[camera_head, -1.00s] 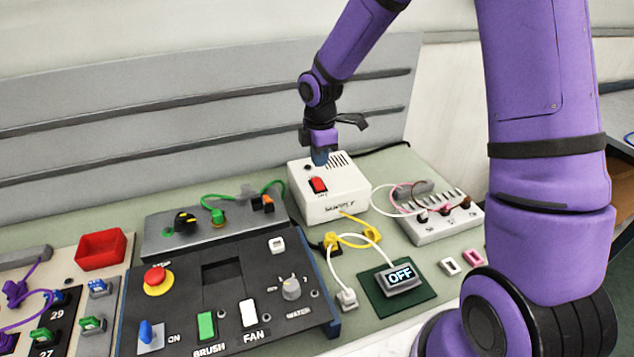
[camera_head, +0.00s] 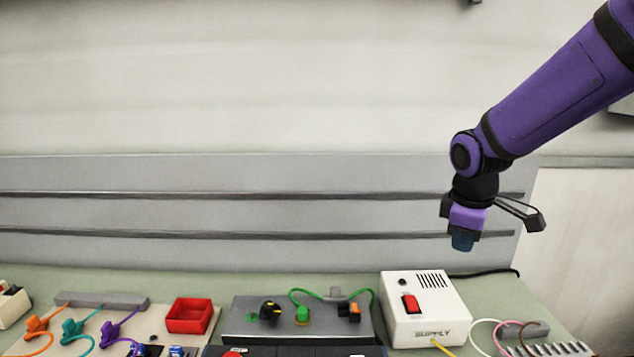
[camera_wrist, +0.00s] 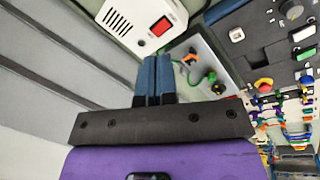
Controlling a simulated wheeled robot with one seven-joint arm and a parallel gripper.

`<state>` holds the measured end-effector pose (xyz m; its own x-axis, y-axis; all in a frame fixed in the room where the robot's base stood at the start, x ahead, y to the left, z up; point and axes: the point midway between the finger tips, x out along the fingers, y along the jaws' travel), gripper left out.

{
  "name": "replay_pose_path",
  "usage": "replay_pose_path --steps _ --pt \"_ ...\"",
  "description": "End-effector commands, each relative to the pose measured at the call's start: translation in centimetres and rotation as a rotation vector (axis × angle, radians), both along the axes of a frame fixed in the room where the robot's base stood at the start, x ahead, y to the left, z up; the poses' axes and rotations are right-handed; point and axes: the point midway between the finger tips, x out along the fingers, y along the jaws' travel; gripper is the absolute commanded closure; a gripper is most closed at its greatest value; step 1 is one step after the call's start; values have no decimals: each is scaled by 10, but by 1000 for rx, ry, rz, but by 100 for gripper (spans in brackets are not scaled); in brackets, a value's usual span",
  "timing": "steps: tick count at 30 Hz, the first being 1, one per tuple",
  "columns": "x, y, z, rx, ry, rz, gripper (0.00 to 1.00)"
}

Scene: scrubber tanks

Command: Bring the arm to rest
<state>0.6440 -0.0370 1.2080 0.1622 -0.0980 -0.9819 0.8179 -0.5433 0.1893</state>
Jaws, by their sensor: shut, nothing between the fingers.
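My gripper (camera_head: 463,242) hangs above and behind the white supply box on my purple arm, pointing down. It is apart from the box and holds nothing. In the wrist view its two blue fingers (camera_wrist: 154,75) are together. The white supply box (camera_head: 424,308), with a red switch and a vent, stands on the bench; it also shows at the top of the wrist view (camera_wrist: 130,18).
A grey panel (camera_head: 250,320) with a green cable and knobs lies left of the box. A red tray (camera_head: 189,315) and coloured plugs (camera_head: 73,328) are farther left. A grey slatted backboard (camera_head: 250,215) stands behind the bench. The air left of my gripper is clear.

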Motion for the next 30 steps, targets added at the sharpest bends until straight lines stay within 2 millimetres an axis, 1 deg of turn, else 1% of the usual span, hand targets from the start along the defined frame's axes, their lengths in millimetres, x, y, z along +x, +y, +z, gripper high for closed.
replay_pose_path --steps 1,6,15,24,30 --pt "-9 -2 11 4 -21 -41 100" --pt "-40 -9 39 30 -80 -191 100" --pt "-98 -19 78 112 -181 -450 100" --pt "-158 -26 101 238 -267 -696 100" --pt "-194 -30 107 331 -305 -836 100"
